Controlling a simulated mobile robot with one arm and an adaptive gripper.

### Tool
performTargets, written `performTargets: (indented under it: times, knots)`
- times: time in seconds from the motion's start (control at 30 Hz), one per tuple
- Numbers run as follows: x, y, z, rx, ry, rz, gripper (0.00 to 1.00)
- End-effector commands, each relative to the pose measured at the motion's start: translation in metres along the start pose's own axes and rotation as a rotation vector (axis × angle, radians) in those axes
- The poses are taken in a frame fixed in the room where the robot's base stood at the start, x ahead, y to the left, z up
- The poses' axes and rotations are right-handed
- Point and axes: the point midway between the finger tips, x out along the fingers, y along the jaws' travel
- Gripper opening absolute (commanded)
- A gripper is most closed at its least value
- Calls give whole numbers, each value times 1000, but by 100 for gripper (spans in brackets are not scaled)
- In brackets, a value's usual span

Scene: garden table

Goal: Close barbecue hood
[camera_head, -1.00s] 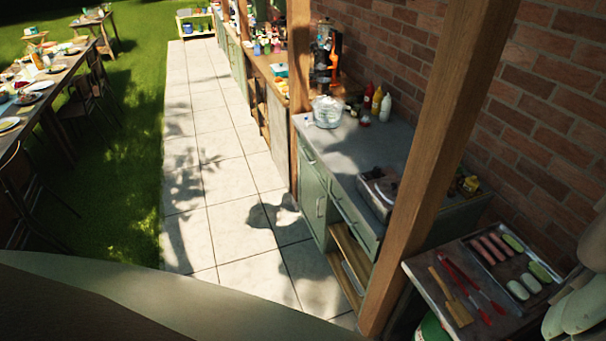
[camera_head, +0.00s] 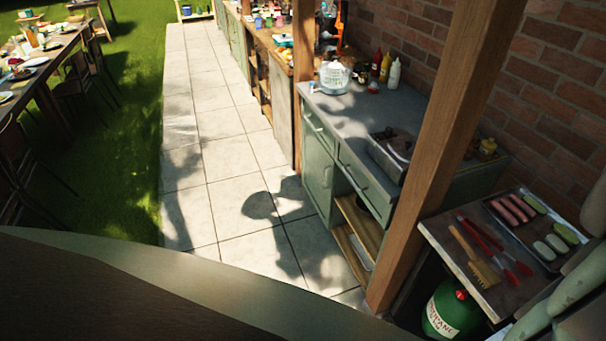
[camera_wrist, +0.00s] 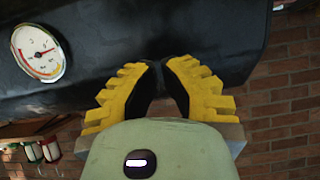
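The black barbecue hood (camera_wrist: 90,25) fills the upper part of the wrist view, with a round white thermometer gauge (camera_wrist: 38,51) on its face at the left. My gripper (camera_wrist: 164,68) has yellow ridged fingers with dark inner pads. The fingers lean inward, and their tips stand close together in front of the hood's dark surface. Only dark surface shows between the tips, so I cannot tell whether they touch the hood or hold part of it. No handle is visible. The hood and gripper fingers do not show in the head view.
A side shelf (camera_head: 462,285) holds tongs, a brush and a tray (camera_head: 520,250) of sausages and vegetables. A wooden post (camera_head: 440,150) rises beside the grey counter (camera_head: 345,112). The paved path (camera_head: 225,160) is clear.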

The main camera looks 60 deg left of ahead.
Motion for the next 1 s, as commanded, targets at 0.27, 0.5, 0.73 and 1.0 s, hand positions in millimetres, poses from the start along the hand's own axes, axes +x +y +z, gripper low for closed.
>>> performTargets:
  times: [0.27,0.5,0.73,1.0]
  knots:
    - [25,2,63,-6,139,-10,0]
    - [39,4,89,-3,212,-13,0]
    - [49,6,106,-4,208,-11,0]
    - [52,7,112,-3,205,-10,0]
